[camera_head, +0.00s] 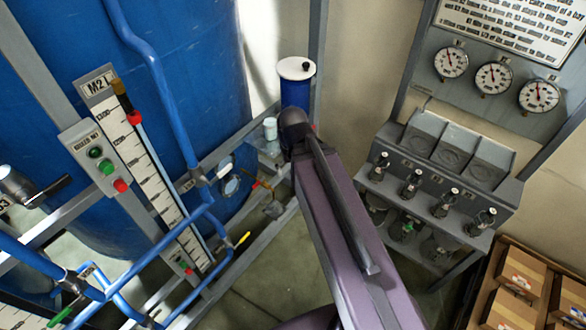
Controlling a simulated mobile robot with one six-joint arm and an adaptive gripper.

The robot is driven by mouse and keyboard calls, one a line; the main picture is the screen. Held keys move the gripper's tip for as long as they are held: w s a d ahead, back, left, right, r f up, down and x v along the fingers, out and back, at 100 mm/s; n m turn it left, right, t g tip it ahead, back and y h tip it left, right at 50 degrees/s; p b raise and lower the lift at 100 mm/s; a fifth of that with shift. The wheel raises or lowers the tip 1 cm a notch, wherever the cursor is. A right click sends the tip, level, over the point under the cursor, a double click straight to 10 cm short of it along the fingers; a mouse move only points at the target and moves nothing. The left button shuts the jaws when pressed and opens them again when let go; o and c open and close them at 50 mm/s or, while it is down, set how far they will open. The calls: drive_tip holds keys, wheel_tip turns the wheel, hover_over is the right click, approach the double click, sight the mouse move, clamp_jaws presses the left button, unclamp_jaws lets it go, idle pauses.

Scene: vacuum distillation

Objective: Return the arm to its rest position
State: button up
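My arm shows as a long purple link rising from the bottom of the view, with a dark bar along it and a dark rounded joint at its far end. No gripper fingers show in this view, so I cannot see whether my gripper holds anything.
A blue cylinder with a white top (297,92) appears just beyond the dark joint. A large blue tank (190,60), blue pipes and an M2 scale (140,160) fill the left. A gauge panel (500,98) and valve bench (440,180) stand right; boxes (518,275) sit lower right. Floor shows between.

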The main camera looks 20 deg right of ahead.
wheel_tip(320, 180, down, 24)
drive_tip(key=b, duration=2.4)
drive_tip(key=shift+a+f, duration=0.15)
